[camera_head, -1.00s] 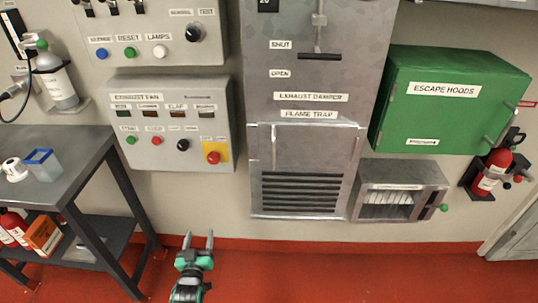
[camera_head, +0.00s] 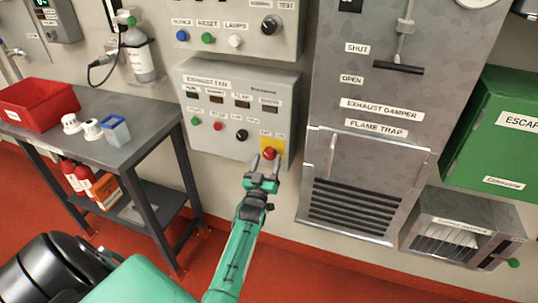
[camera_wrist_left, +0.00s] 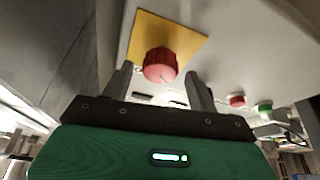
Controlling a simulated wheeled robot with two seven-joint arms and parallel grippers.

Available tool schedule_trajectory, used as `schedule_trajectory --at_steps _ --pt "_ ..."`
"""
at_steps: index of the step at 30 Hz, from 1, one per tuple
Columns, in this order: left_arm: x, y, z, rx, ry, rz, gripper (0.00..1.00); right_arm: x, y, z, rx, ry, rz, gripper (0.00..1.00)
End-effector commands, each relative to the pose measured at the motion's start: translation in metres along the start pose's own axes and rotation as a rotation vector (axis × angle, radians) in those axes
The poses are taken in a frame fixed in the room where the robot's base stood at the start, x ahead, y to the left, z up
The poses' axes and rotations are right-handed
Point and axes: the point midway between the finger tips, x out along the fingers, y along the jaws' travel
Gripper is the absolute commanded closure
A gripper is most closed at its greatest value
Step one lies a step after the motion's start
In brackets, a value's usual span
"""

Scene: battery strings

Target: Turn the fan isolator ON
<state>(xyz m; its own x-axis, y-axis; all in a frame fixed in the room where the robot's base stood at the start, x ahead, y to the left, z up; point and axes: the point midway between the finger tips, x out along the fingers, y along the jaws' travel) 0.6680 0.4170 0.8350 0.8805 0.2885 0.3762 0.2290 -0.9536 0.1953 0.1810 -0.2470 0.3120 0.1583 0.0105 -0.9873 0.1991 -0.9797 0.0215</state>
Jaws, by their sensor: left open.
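The grey exhaust fan panel (camera_head: 215,150) hangs on the wall left of the damper cabinet. A red knob (camera_head: 269,153) sits on a yellow plate (camera_head: 279,148) at its lower right; it looks like the fan isolator, but the labels above it are too small to read surely. In the left wrist view the red knob (camera_wrist_left: 160,65) has a ribbed rim. My left gripper (camera_head: 266,161) is open, its fingers pointing up at the knob. In the wrist view the fingertips lie on either side of the knob, with gaps showing. Contact cannot be told. My right gripper is not in view.
A black selector (camera_head: 242,135) and red and green buttons (camera_head: 195,121) are left of the knob. A steel table (camera_head: 125,150) with a red bin (camera_head: 42,104) stands at left. The flame trap (camera_head: 355,190) is close on the right.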

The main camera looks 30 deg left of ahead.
Motion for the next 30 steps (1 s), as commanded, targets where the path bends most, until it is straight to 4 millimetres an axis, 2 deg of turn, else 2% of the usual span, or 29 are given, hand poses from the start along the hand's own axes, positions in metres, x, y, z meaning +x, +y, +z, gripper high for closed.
schedule_trajectory --at_steps 1,6,17,21,24,30 --pt "0.008 0.0 -0.001 0.0 0.001 0.0 0.41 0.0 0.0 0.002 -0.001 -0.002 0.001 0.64" --pt "0.021 0.0 0.0 0.0 -0.001 -0.001 0.41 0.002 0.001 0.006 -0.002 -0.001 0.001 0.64" --pt "0.025 0.0 0.001 0.0 -0.001 0.0 0.41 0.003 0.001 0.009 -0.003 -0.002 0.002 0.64" --pt "0.025 0.0 0.001 0.0 -0.001 0.0 0.68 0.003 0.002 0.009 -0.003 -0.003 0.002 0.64" --pt "0.025 0.0 0.001 0.0 -0.001 0.0 0.85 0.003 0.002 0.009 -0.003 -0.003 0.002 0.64" --pt "0.025 0.0 0.001 0.009 -0.001 0.004 0.85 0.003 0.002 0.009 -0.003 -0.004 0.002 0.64"
